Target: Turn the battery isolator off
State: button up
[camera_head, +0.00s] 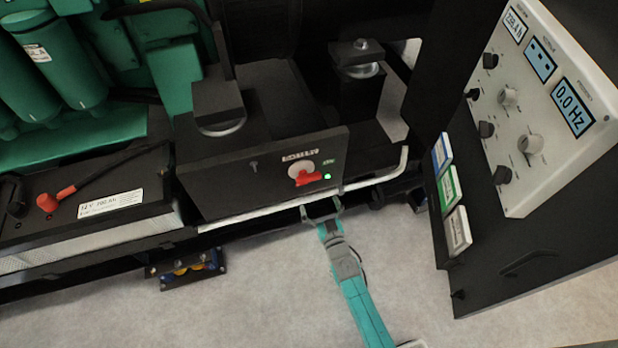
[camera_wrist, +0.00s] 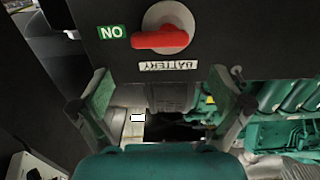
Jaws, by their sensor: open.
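The battery isolator is a red handle (camera_head: 309,179) on a round grey base, set in a black panel with a BATTERY label. In the wrist view, which is upside down, the red handle (camera_wrist: 160,40) lies nearly level and points toward the green ON label (camera_wrist: 112,32). My gripper (camera_head: 321,209) is open and empty, just below the panel and apart from the handle. In the wrist view its two fingers (camera_wrist: 165,92) stand widely apart, with the handle beyond them.
A light rail (camera_head: 270,208) runs along the panel's lower edge, close to my gripper. A battery (camera_head: 85,215) with a red terminal is at left. A control cabinet (camera_head: 545,100) reading 0.0 Hz juts out at right. The floor (camera_head: 270,280) in front is open.

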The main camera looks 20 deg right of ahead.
aim_at(310, 181)
jog(key=w, duration=1)
jog(key=c, duration=0.8)
